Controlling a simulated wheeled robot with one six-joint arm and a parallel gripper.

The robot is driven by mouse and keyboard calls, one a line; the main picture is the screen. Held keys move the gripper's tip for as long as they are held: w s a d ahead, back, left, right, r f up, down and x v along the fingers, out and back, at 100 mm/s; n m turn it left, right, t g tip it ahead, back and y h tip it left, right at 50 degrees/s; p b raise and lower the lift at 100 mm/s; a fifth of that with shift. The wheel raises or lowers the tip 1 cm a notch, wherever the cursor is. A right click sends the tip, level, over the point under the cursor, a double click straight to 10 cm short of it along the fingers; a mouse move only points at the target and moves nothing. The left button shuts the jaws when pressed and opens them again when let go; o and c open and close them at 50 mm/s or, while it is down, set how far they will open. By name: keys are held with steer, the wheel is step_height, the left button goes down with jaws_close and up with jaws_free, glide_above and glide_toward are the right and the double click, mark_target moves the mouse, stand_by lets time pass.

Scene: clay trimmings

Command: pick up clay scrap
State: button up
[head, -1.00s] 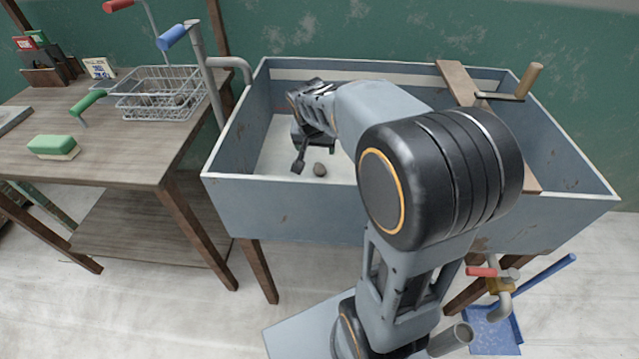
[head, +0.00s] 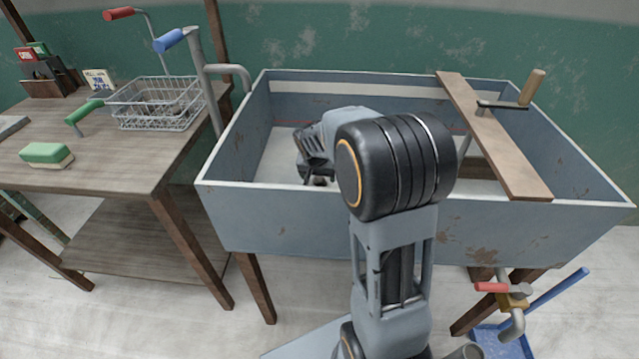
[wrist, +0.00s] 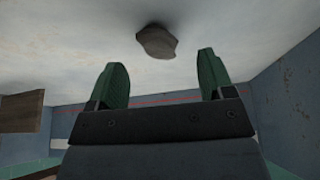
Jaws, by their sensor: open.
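The clay scrap (wrist: 157,42) is a small grey-brown lump on the pale floor of the blue-grey sink (head: 285,215). In the wrist view it lies just beyond my gripper's fingertips, roughly centred between them. My gripper (wrist: 161,62) is open and empty, with two green finger pads apart. In the head view my gripper is down inside the sink near its front wall, partly hidden by my arm.
A wooden plank (head: 497,140) with a handled tool (head: 515,100) lies across the sink's right side. A table (head: 110,165) at left holds a wire basket (head: 158,108) and a green sponge (head: 46,153). The sink walls surround my gripper.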

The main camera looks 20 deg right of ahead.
mark_target(319, 179)
steer(key=b+x, duration=0.1)
steer(key=x, duration=0.3)
steer(key=shift+r, duration=0.1)
steer(key=c, duration=1)
